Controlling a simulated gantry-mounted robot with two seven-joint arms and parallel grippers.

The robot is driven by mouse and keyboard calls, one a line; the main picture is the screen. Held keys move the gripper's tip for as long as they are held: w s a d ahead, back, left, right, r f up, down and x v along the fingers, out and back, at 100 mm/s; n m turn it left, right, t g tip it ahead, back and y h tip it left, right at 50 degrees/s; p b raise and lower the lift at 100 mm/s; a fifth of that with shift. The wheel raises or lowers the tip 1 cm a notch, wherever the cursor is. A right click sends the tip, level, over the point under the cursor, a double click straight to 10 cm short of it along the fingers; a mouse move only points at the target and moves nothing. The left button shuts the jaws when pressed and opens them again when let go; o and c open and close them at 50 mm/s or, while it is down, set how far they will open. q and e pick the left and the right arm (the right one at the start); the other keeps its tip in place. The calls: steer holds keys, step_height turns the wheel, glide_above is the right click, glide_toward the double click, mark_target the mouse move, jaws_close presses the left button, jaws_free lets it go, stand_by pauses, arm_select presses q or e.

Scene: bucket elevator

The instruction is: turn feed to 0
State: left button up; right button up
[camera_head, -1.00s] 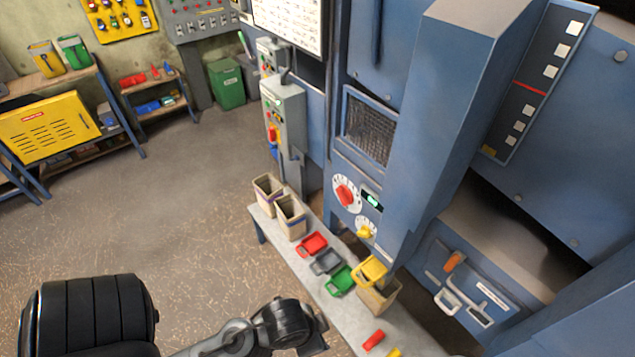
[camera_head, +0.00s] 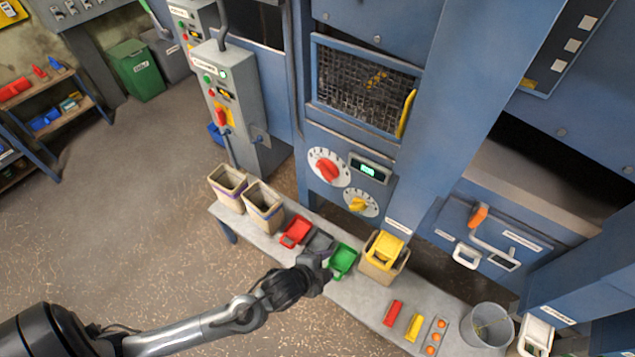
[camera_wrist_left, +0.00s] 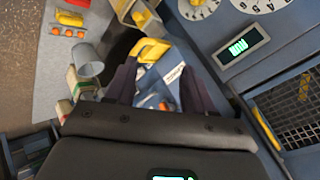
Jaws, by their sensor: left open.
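Two dials are on the blue machine panel: a larger white dial with a red knob (camera_head: 328,168) and, below right, a smaller one with a yellow knob (camera_head: 358,204). Their labels are too small to read, so I cannot tell which is feed. A lit green display (camera_head: 368,170) sits beside the red knob; it also shows in the wrist view (camera_wrist_left: 240,46). My right gripper is not visible.
The bench (camera_head: 345,300) holds two beige bins (camera_head: 264,207), red (camera_head: 296,232) and green (camera_head: 343,261) scoops, and a yellow-topped bucket (camera_head: 384,252). A mesh window (camera_head: 365,85) is above the dials. A grey control box (camera_head: 225,100) stands left. Floor space is free left.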

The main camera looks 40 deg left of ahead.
arm_select(q)
steer(key=w+a+f+m+t+b, duration=0.3)
steer(key=w+a+f+m+b, duration=0.2)
steer(key=w+f+b, duration=0.5)
steer(key=m+t+y+b, duration=0.2)
steer(key=m+t+b, duration=0.55)
steer(key=b, duration=1.45)
glide_toward(324, 175)
steer(key=r+m+g, duration=0.1)
steer(key=g, duration=0.1)
steer(key=w, duration=0.2)
steer(key=w+b, duration=0.1)
steer(key=w, duration=0.2)
steer(key=w+b, duration=0.1)
steer(key=w, duration=0.1)
steer(key=shift+w+a, duration=0.35)
steer(key=shift+w, duration=0.05)
steer(key=shift+w+a+r+b, duration=0.15)
steer(key=shift+w+b, duration=0.2)
steer(key=shift+w, duration=0.55)
